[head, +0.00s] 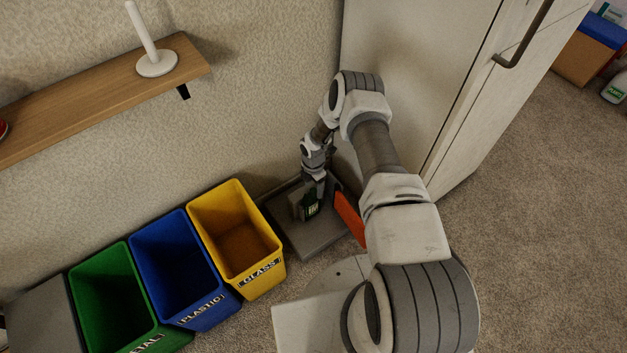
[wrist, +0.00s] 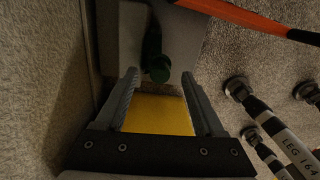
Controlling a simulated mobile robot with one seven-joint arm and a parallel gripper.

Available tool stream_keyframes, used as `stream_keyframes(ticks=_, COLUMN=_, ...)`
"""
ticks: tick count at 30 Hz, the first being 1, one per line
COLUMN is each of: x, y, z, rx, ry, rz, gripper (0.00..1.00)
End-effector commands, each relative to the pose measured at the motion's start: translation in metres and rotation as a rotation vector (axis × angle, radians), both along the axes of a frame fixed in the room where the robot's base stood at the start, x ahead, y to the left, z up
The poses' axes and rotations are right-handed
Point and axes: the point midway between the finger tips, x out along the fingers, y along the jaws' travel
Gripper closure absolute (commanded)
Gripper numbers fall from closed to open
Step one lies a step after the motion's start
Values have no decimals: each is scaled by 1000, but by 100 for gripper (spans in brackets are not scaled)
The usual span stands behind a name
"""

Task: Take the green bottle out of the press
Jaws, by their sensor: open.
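The press (head: 311,234) is a grey metal device on the floor by the wall, with an orange lever (head: 349,216). The green bottle (head: 312,208) is in it, dark green with a pale label, partly hidden by my gripper (head: 318,182) above it. In the wrist view the bottle (wrist: 156,62) shows as a dark round end against the grey press (wrist: 184,40). My gripper (wrist: 160,78) is open, its fingertips on either side of the bottle's near end. I cannot tell whether they touch it.
A yellow glass bin (head: 268,278) stands just left of the press, then a blue plastic bin (head: 211,308) and a green bin (head: 147,332). A tall pale cabinet (head: 405,60) rises close behind the press. A wooden shelf (head: 100,98) is on the wall.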

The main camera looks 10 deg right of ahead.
Motion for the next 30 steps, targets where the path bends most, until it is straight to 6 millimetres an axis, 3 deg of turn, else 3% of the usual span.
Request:
stream_keyframes(ticks=1, x=0, y=0, z=-12, rx=0, ry=1, rz=0, gripper=30)
stream_keyframes(ticks=6, x=0, y=0, z=-27, rx=0, ry=0, rz=1, gripper=30)
stream_keyframes(ticks=18, x=0, y=0, z=-32, rx=0, ry=0, rz=1, gripper=30)
stream_keyframes(ticks=19, x=0, y=0, z=-32, rx=0, ry=0, rz=1, gripper=31)
stream_keyframes(ticks=27, x=0, y=0, z=-32, rx=0, ry=0, rz=1, gripper=77)
stream_keyframes(ticks=30, x=0, y=0, z=-32, rx=0, ry=0, rz=1, gripper=77)
